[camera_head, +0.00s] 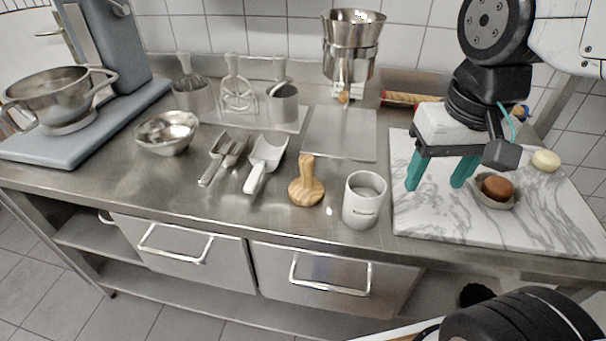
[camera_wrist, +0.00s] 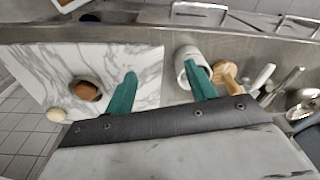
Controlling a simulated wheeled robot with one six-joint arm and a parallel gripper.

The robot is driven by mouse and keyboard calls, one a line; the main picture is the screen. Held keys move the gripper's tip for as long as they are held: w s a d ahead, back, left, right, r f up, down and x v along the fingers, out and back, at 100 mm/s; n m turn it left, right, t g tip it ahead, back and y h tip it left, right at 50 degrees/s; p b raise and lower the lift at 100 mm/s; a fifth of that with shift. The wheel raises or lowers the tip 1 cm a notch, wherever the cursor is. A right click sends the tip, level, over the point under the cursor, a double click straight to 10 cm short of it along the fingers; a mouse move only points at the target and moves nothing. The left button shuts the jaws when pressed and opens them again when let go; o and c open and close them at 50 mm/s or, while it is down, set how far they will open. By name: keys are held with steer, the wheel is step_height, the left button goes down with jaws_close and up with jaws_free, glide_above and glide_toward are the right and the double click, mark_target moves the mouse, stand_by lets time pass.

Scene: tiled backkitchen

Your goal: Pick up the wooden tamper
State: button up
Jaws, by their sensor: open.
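The wooden tamper (camera_head: 306,184) stands upright on the steel counter, with a round base and a knobbed handle. In the wrist view my gripper (camera_wrist: 163,82) has one finger over the board and the other overlapping the white cup.
A white cup (camera_head: 362,205) stands close to the right of the tamper. A metal scoop (camera_head: 266,160) lies to its left. The marble board (camera_head: 440,222) bears a small bowl with a brown ball (camera_head: 497,188). A steel plate (camera_head: 340,132) with a funnel stand is behind.

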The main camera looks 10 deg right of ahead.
steer(key=w+a+f+m, duration=0.1)
steer(key=w+a+m, duration=0.15)
steer(key=w, duration=0.25)
steer(key=w+a+m, duration=0.1)
steer(key=w+a, duration=0.2)
steer(key=w, duration=0.2)
steer(key=m+g, duration=0.1)
steer(key=m, duration=0.3)
glide_above(307, 174)
steer(key=w, duration=0.2)
steer(key=f, duration=0.3)
steer(key=d+f, duration=0.1)
steer(key=f, duration=0.1)
steer(key=shift+s, duration=0.25)
steer(key=shift+w+a+f, duration=0.1)
steer(key=shift+a+f, duration=0.1)
steer(key=shift+f, duration=0.1)
step_height(307, 174, down, 8)
steer(key=shift+a+r, duration=0.15)
steer(key=shift+r, duration=0.1)
jaws_close()
